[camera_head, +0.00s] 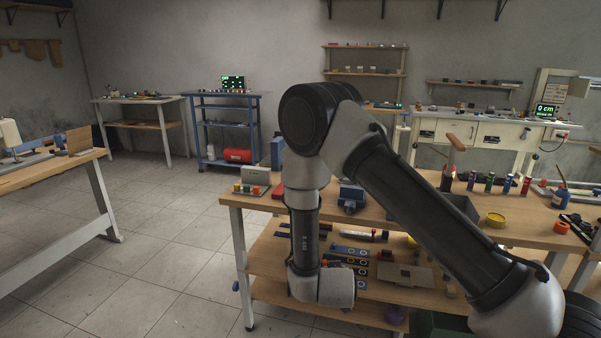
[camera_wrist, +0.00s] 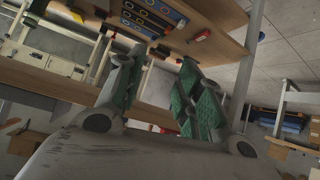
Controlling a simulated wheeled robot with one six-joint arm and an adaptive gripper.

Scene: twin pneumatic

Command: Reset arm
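My arm (camera_head: 383,185) rises from the lower right of the head view, bends at the elbow joint and hangs down on the left in front of the workbench (camera_head: 235,200). The wrist part (camera_head: 322,285) hangs in front of the bench's lower shelf. My gripper shows in the wrist view (camera_wrist: 160,82), with green pads on two fingers. The fingers stand apart and nothing is between them. In the head view I cannot make out the fingers.
The lower shelf holds coloured plates (camera_head: 349,261). A blue shelf rack (camera_head: 223,130) stands at the back. Another table (camera_head: 50,172) is at left, with bare floor (camera_head: 150,255) between.

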